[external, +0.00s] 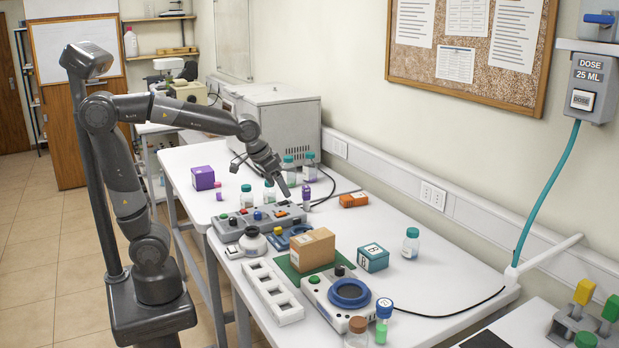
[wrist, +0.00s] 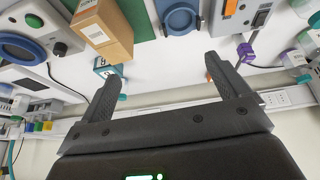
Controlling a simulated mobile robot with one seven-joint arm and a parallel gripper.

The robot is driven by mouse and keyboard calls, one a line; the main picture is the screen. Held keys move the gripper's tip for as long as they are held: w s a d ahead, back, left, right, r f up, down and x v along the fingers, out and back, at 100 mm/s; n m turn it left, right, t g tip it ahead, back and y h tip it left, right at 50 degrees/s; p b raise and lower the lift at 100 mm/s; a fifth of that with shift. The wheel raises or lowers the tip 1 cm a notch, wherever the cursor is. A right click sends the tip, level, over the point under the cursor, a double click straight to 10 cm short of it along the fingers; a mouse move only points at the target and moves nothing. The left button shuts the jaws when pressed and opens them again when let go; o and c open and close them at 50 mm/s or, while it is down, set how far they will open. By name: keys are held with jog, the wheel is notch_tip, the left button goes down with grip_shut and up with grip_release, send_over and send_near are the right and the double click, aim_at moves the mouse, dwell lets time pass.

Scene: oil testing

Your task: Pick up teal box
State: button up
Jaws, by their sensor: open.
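The teal box (external: 372,258), with white labels marked B, sits on the white table right of a cardboard box. It also shows in the wrist view (wrist: 102,65), small, beside the cardboard box and beyond the left finger's tip. My gripper (external: 285,190) is above the back part of the table, near the grey control panel, well behind and left of the teal box. In the wrist view my gripper (wrist: 168,75) has its two fingers wide apart with nothing between them.
The cardboard box (external: 312,250) stands close to the teal box. A blue-ringed device (external: 345,291) is in front, and a teal-capped bottle (external: 411,243) to its right. The table's right side is mostly clear.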

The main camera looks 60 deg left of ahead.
jog(key=w+d+f, duration=0.4)
jog(key=w+d, duration=0.5)
jog(key=w, duration=0.1)
send_near(373, 250)
jog(key=f, duration=0.2)
jog(key=shift+g, duration=0.3)
jog(key=x, duration=0.5)
jog(key=shift+w+a, duration=0.3)
jog(key=x, duration=0.5)
jog(key=shift+w+d+f, duration=0.15)
jog(key=shift+w+d, duration=0.15)
jog(key=shift+w, duration=0.1)
jog(key=c, duration=1.1)
